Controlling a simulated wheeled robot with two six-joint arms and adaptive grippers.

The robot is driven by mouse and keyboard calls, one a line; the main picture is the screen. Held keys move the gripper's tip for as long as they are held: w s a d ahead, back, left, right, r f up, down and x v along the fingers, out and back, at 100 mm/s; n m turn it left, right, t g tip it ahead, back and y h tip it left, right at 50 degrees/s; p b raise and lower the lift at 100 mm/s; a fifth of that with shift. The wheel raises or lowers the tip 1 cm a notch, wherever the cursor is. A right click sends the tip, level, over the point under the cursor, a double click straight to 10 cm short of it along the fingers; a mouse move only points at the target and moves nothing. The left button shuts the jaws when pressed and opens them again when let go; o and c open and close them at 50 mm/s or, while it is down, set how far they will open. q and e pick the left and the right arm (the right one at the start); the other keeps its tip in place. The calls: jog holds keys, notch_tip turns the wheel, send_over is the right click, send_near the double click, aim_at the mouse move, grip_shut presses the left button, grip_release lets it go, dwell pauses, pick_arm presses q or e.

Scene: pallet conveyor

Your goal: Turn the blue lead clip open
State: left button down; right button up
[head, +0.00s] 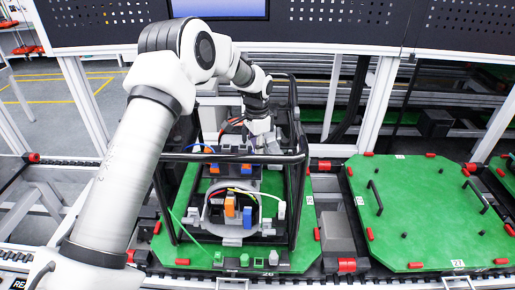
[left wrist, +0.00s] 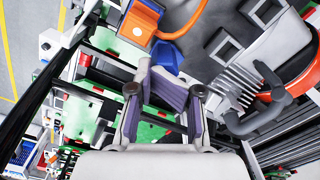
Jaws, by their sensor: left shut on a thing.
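The blue lead clip (left wrist: 167,56) shows in the left wrist view beside an orange block (left wrist: 139,22) with an orange cable. My left gripper (left wrist: 166,82) has its fingertips at the blue clip and is shut on it; the fingers hide part of the clip. In the head view my left gripper (head: 260,138) reaches down into the upper part of a black-framed unit (head: 298,185) from above. The clip in its grip is hard to make out there. My right gripper is not in view.
Black frame bars stand close around my left gripper. The unit rests on a green pallet (head: 172,248); orange and blue blocks (head: 230,206) and cables sit lower in it. An empty green pallet (head: 405,215) lies to the right. A dark panel (head: 330,25) spans the back.

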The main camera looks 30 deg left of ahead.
pick_arm(q)
jog(key=c, duration=1.2)
grip_release()
jog(key=shift+w+a+r, duration=0.1)
jog(key=shift+a, duration=0.25)
jog(key=shift+d, duration=0.15)
notch_tip(320, 180, up, 12)
